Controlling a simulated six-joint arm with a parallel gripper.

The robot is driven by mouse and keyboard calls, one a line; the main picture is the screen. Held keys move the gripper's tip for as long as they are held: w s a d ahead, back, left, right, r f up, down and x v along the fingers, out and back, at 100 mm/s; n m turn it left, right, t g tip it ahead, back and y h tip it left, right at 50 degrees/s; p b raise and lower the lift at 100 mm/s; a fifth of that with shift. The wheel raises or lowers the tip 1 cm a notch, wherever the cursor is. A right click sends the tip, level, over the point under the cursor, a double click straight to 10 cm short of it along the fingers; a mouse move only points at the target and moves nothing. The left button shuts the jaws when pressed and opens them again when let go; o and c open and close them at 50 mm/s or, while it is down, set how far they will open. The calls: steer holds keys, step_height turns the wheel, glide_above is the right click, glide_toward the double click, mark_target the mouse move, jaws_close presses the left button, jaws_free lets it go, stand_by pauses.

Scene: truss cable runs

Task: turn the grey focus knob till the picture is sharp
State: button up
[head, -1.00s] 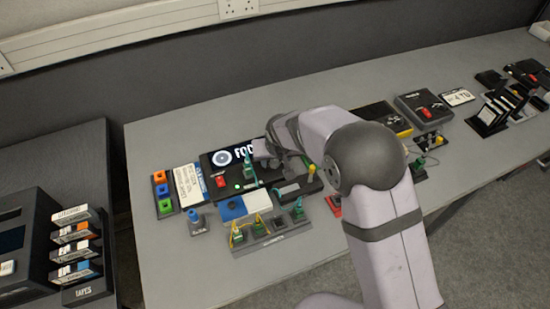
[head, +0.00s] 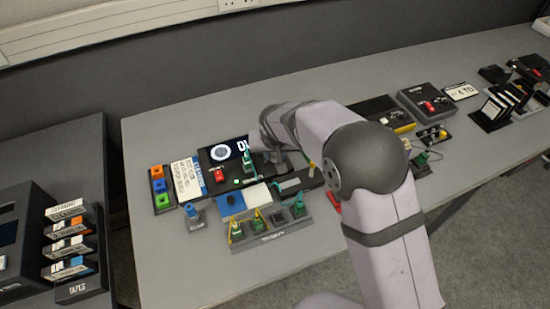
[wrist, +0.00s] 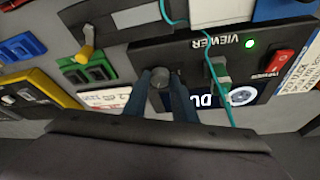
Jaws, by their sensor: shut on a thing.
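The black viewer unit (wrist: 192,50) lies upside down in the wrist view, with the label VIEWER. The grey focus knob (wrist: 160,77) stands on it, between the two dark blue fingers of my gripper (wrist: 160,88), which are shut on it. The viewer's screen (wrist: 243,96) shows a white ring and the letters DU; my gripper hides the rest. In the head view the same screen (head: 222,152) shows the ring and DU, with edges too small to judge fully. My arm hides the knob there.
A green plug (wrist: 218,75) with a teal cable stands on the viewer close beside my gripper. A red switch (wrist: 280,63) and a lit green lamp (wrist: 250,43) are on the viewer. A socket block (head: 270,238) with green plugs lies in front.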

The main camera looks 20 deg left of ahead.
steer(key=shift+a+f+m+b, duration=0.1)
steer(key=shift+f+m+b, duration=0.15)
steer(key=shift+m+b, duration=0.45)
steer(key=shift+r+h+b, duration=0.25)
steer(key=shift+h+b, duration=0.05)
steer(key=o, duration=1)
steer(key=shift+o, duration=0.2)
steer(key=shift+s+r, duration=0.1)
steer(key=shift+r, duration=0.05)
steer(key=b+v, duration=0.1)
steer(key=v, duration=0.6)
steer(key=shift+s, duration=0.1)
